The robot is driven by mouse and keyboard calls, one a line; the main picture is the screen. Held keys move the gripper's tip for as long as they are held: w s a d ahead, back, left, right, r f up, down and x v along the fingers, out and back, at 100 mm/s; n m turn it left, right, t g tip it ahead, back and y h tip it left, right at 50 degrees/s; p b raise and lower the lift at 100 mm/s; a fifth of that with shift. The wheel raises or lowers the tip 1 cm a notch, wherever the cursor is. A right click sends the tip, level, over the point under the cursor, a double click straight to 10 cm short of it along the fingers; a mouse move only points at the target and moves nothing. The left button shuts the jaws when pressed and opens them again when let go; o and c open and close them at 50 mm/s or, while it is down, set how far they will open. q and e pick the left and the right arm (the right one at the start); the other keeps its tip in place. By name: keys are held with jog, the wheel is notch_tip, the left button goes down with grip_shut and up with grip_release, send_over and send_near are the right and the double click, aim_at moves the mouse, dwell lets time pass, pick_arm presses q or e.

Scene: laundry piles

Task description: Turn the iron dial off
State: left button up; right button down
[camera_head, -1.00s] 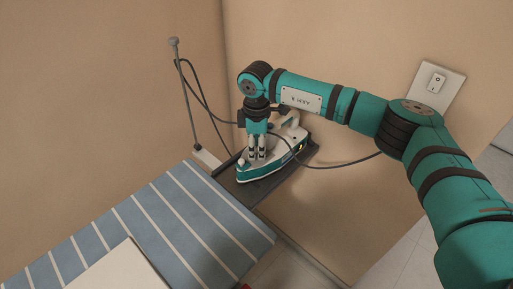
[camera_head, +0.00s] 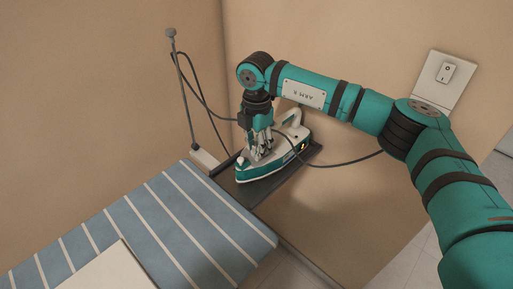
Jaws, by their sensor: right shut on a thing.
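The teal and white iron (camera_head: 272,167) sits flat on a dark tray (camera_head: 236,190) at the end of the ironing board. Its nose points to the lower left and its handle (camera_head: 293,119) is behind my gripper's wrist. My right gripper (camera_head: 257,157) points down onto the top of the iron, its fingers shut on the iron's dial. The dial itself is hidden by the fingers, so its setting cannot be read. My left gripper is not in view.
The blue striped ironing board (camera_head: 170,225) fills the lower left, with a pale flat item (camera_head: 105,272) on it. A cord holder pole (camera_head: 183,90) stands at the back with the dark cord looping from it. A wall switch (camera_head: 446,73) is at the right.

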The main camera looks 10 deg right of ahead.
jog(key=shift+r+n, duration=0.15)
jog(key=shift+n, duration=0.25)
jog(key=c, duration=1)
grip_release()
notch_tip(320, 180, up, 12)
